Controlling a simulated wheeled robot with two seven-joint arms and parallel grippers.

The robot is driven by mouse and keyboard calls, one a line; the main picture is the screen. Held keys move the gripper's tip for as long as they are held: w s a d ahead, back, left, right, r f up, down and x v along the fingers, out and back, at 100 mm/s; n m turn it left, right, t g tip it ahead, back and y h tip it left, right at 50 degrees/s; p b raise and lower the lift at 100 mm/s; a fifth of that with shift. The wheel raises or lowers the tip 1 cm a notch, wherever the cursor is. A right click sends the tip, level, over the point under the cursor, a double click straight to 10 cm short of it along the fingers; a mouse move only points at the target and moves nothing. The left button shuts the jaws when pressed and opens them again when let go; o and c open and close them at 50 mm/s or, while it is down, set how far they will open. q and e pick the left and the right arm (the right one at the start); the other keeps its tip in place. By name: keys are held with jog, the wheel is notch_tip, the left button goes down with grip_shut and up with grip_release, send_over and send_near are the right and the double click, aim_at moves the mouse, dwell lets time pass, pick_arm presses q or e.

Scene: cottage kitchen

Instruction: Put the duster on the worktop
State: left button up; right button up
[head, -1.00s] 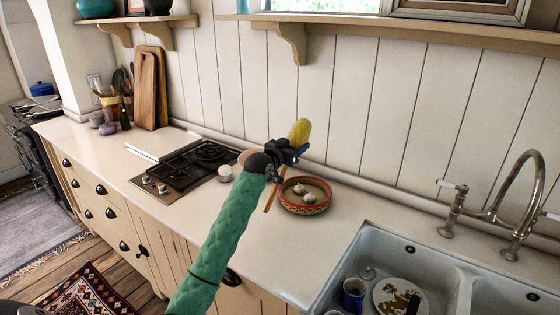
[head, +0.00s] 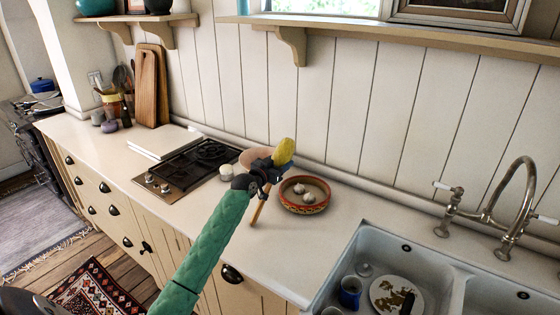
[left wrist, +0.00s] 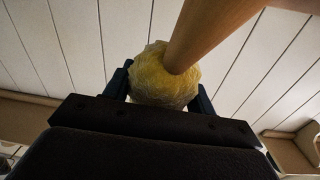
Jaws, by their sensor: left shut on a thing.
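The duster has a yellow head (head: 284,151) and a thin wooden handle (head: 257,212). My left gripper (head: 272,166) is shut on the duster and holds it above the worktop (head: 215,252), just left of a patterned bowl. The handle slants down towards the worktop; I cannot tell whether its end touches. In the left wrist view the yellow head (left wrist: 160,85) sits between the two fingers, and the handle (left wrist: 205,35) runs towards the camera. My right gripper is not in view.
A red patterned bowl (head: 304,195) with garlic stands close on the right. A pinkish bowl (head: 252,158), a white pot (head: 227,172) and the hob (head: 180,168) are to the left. The sink (head: 335,262) is at the right. The front worktop between hob and sink is clear.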

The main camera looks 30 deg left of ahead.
pick_arm(q)
jog(key=shift+f, duration=0.15)
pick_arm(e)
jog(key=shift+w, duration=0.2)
pick_arm(q)
jog(key=o, duration=1)
jog(key=shift+r, duration=0.2)
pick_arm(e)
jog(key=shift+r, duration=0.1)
pick_arm(q)
jog(key=shift+s+a+f+b, duration=0.1)
jog(key=shift+s+f+b, duration=0.2)
jog(key=shift+s+b, duration=0.35)
jog(key=s, duration=0.1)
jog(key=s+b, duration=0.1)
jog(key=s, duration=0.3)
jog(key=shift+a+b, duration=0.25)
jog(key=shift+b, duration=0.05)
jog(key=shift+s+a+r+b, duration=0.2)
jog(key=shift+s+b, duration=0.25)
jog(key=shift+s, duration=0.95)
jog(key=shift+s+a+r+b, duration=0.15)
jog(key=shift+s+b, duration=0.3)
jog(key=shift+s, duration=0.95)
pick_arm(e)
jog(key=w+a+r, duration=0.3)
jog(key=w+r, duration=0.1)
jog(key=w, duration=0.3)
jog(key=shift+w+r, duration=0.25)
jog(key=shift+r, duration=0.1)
